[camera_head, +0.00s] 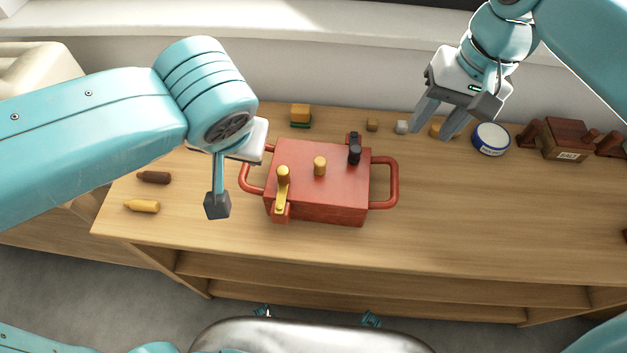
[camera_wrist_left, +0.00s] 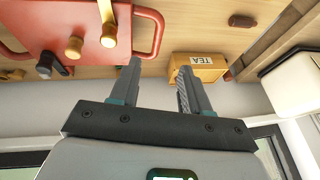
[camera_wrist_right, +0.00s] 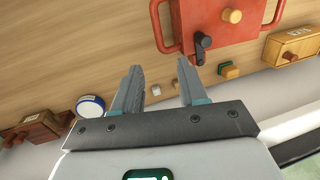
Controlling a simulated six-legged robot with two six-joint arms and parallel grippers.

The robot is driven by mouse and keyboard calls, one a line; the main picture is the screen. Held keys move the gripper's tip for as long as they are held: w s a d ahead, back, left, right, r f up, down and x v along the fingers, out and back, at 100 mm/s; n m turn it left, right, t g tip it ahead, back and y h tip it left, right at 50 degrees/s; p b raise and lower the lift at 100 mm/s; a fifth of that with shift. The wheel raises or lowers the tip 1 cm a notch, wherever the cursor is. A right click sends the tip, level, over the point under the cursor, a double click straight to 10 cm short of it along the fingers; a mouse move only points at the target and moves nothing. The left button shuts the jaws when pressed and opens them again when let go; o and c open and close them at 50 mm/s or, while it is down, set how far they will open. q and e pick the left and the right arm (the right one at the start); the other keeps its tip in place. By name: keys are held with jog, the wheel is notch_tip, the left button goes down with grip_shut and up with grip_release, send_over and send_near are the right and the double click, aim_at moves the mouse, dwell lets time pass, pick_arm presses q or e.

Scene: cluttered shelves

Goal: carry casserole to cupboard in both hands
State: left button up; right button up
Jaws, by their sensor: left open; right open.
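The casserole (camera_head: 338,190), a red box-shaped pot with a yellow lid knob and a loop handle at each end, stands on the wooden worktop. My left gripper (camera_head: 217,205) is open by its left handle (camera_head: 250,178); one finger is hidden in the head view. In the left wrist view, the handle (camera_wrist_left: 158,30) lies just beyond one finger of the open jaws (camera_wrist_left: 158,68), not between them. My right gripper (camera_head: 433,132) is open and empty, above and to the right of the right handle (camera_head: 392,183). In the right wrist view, that handle (camera_wrist_right: 158,28) is clear of the fingers. No closed cupboard is identifiable.
A yellow-handled item (camera_head: 282,192) and a black one (camera_head: 354,152) stand at the casserole's edges. A blue-white tin (camera_head: 491,138), salt box (camera_head: 565,140) and small blocks line the back. A tea box (camera_wrist_left: 200,66) is at left. Open shelves (camera_head: 380,280) lie below.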

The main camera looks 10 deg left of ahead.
aim_at(244, 168)
pick_arm(q)
jog(key=x, duration=1.5)
jog(key=shift+d+f, duration=0.1)
jog(key=shift+f, duration=0.35)
pick_arm(e)
jog(key=a+f, duration=0.1)
jog(key=f, duration=0.9)
jog(key=a+f, duration=0.1)
jog(key=f, duration=0.5)
jog(key=shift+s+a, duration=0.35)
pick_arm(q)
jog(key=shift+s, duration=0.1)
jog(key=c, duration=0.8)
pick_arm(e)
jog(key=shift+r, duration=0.1)
grip_shut()
pick_arm(q)
grip_shut()
jog(key=shift+r, duration=0.1)
